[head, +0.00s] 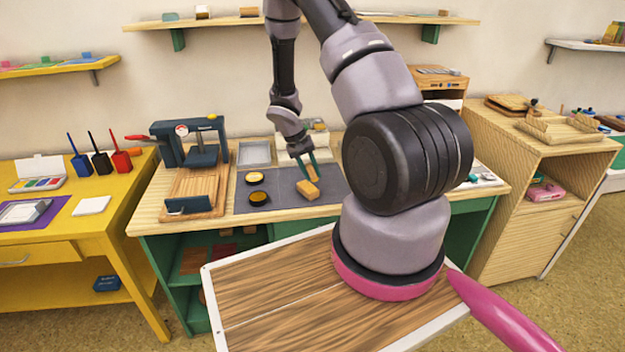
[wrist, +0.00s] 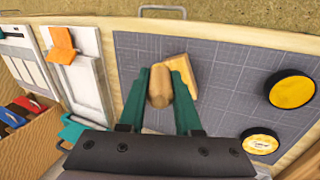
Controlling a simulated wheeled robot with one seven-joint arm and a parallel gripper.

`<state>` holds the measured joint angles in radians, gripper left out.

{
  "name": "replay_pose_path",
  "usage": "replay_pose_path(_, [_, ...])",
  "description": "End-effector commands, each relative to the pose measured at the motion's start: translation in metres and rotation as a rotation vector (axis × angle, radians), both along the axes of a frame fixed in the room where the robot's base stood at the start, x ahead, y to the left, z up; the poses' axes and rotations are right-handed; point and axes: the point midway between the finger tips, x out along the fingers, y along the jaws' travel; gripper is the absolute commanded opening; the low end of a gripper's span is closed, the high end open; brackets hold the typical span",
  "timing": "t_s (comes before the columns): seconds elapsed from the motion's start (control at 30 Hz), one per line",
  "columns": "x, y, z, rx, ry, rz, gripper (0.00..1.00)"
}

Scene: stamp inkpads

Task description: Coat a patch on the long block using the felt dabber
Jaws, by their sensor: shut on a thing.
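My gripper (head: 306,165) is over the grey mat (head: 285,201) on the workbench. Its teal fingers, also in the wrist view (wrist: 164,90), are shut on a tan wooden piece (wrist: 160,87) with a rounded end, seemingly the felt dabber's handle. Its felt is hidden. The long block (head: 308,190), pale tan, lies on the mat just below the fingers; in the wrist view the block (wrist: 188,72) shows partly behind the right finger. I cannot tell whether the dabber touches it. Two round black-rimmed pads, one farther (head: 254,178) and one nearer (head: 258,197), lie left of the block.
A dark press (head: 186,140) and a wooden board (head: 193,190) stand left of the mat. A grey tray (head: 255,153) lies behind it. The mat's front strip is clear. A yellow table (head: 75,230) is at the left and a wooden cabinet (head: 545,185) at the right.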

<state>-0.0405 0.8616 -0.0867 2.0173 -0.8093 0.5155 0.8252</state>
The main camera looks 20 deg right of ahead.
Motion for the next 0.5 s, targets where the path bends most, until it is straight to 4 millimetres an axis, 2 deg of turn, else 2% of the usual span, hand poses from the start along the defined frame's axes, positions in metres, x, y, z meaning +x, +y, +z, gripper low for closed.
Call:
replay_pose_path(0.3, [0.001, 0.003, 0.027, 0.001, -0.001, 0.000, 0.00])
replay_pose_path(0.5, [0.001, 0.004, 0.032, 0.000, 0.001, 0.000, 0.00])
